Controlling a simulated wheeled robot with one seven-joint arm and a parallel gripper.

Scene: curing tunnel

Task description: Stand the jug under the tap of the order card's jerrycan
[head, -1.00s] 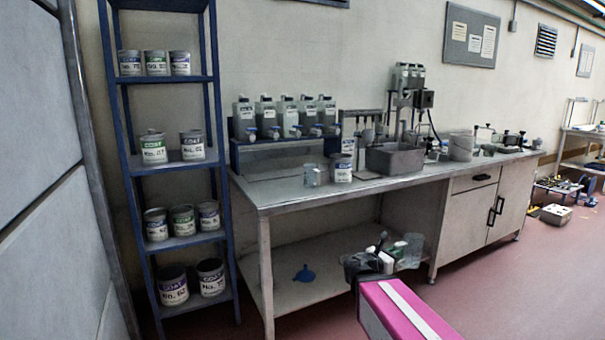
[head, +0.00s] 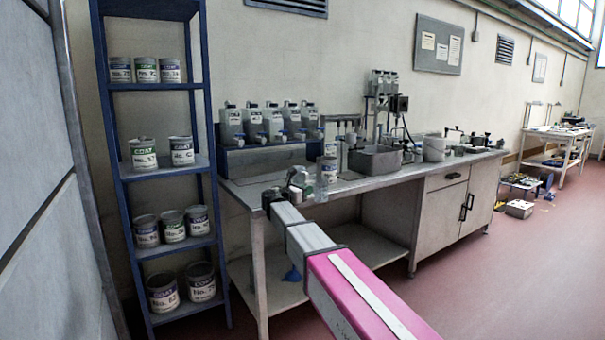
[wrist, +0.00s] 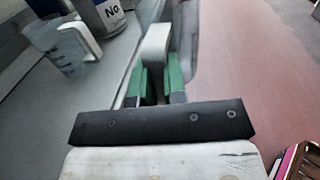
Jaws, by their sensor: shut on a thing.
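My gripper (head: 300,186) is shut on the pale handle (wrist: 155,42) of a clear jug (head: 321,189), between its green fingers. It holds the jug by the front edge of the bench; whether the jug touches the bench I cannot tell. In the wrist view the jug's body is hardly visible. Several grey jerrycans (head: 273,122) with blue taps stand in a row on a blue rack (head: 262,155) at the back of the bench. Their labels are too small to read. I cannot pick out the order card.
A second clear jug (wrist: 70,48) stands on the bench, left of the gripper in the wrist view. A paint can (head: 327,170) stands just behind the held jug. A blue shelf (head: 160,172) with cans flanks the bench's left end.

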